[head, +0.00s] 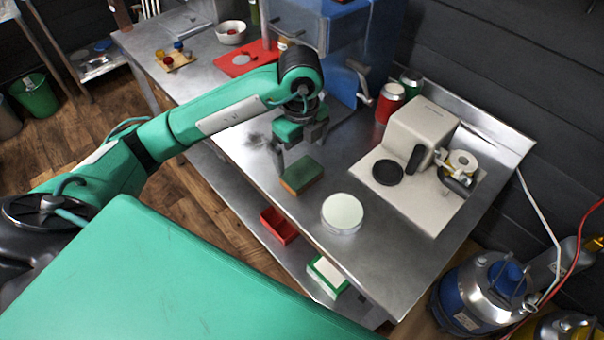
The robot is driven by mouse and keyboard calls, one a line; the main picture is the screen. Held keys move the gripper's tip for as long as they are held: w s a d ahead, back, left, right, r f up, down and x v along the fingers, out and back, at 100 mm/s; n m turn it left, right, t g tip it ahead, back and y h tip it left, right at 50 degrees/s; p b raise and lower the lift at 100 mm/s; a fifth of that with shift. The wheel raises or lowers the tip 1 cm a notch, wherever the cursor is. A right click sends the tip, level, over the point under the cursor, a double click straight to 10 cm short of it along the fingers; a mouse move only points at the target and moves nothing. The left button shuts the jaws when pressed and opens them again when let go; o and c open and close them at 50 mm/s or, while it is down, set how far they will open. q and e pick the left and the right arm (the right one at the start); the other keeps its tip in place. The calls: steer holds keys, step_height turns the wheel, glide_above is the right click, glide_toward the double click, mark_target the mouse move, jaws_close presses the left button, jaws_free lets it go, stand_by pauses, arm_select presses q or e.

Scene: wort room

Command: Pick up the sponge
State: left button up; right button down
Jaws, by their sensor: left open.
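The sponge (302,175) is a small block with a green top and an orange-brown side. It lies on the steel table (262,207) near its front edge. My left gripper (297,158) points down just behind and above the sponge, with its fingers apart and nothing between them. One finger comes close to the sponge's far left corner; I cannot tell whether it touches. My right gripper does not show.
A round white-topped tin (342,213) stands right of the sponge. Further right are a beige machine (420,135) and a red can (390,102). A blue machine (335,45) stands behind the gripper. A red bin (279,226) sits on the lower shelf.

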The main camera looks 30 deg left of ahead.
mark_target(301, 171)
arm_select(q)
step_height(301, 171, down, 2)
steer(key=shift+f, duration=0.25)
steer(key=shift+f+p, duration=0.3)
steer(key=shift+p, duration=0.05)
step_height(301, 171, down, 4)
steer(key=shift+r+p, duration=0.15)
steer(key=shift+p, duration=0.45)
steer(key=shift+f, duration=0.4)
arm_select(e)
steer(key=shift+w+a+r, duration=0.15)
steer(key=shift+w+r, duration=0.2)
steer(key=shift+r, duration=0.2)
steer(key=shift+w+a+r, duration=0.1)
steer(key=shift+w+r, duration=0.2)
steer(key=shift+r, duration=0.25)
arm_select(q)
steer(key=shift+d, duration=0.1)
steer(key=shift+c, duration=0.2)
steer(key=c, duration=0.8)
